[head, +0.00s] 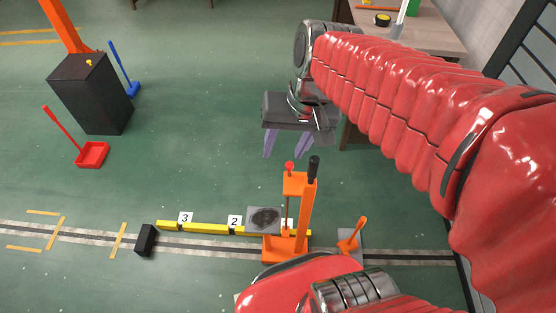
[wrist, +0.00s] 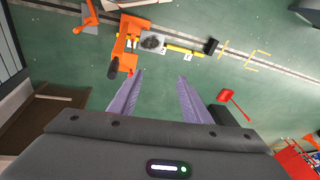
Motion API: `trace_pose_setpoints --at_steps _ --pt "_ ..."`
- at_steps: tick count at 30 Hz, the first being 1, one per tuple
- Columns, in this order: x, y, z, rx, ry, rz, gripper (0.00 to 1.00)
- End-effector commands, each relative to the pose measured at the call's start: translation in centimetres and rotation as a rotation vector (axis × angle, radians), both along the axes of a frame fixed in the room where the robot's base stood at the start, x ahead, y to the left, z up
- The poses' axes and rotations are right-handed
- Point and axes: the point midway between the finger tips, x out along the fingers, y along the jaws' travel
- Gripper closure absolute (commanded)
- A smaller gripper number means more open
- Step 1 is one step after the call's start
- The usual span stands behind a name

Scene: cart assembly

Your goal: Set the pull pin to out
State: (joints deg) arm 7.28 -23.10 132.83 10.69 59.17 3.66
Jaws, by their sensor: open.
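An orange stand (head: 302,205) with a black-gripped handle (head: 314,166) stands at the rail in the head view. Beside the handle, a red knob (head: 289,167) tops a thin upright rod, which looks like the pull pin; I cannot tell its position for sure. In the wrist view the stand (wrist: 125,42) and the red knob (wrist: 131,72) show at upper left, left of my left fingertip. My gripper (head: 286,150) is open and empty, its purple fingers pointing down. It also shows in the wrist view (wrist: 160,80). It appears apart from the stand.
A yellow bar (head: 195,227) with number plates runs along the floor rail. A dark plate (head: 263,219) and an orange lever (head: 352,236) flank the stand. A black box (head: 90,95), red dustpan (head: 91,154) and workbench (head: 420,32) stand farther off. Green floor between is clear.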

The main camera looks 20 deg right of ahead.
Motion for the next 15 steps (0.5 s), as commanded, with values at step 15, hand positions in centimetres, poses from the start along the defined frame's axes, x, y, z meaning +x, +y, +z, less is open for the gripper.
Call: trace_pose_setpoints --at_steps 15 --pt "5.8 -1.5 -4.3 0.265 0.283 -0.244 0.56"
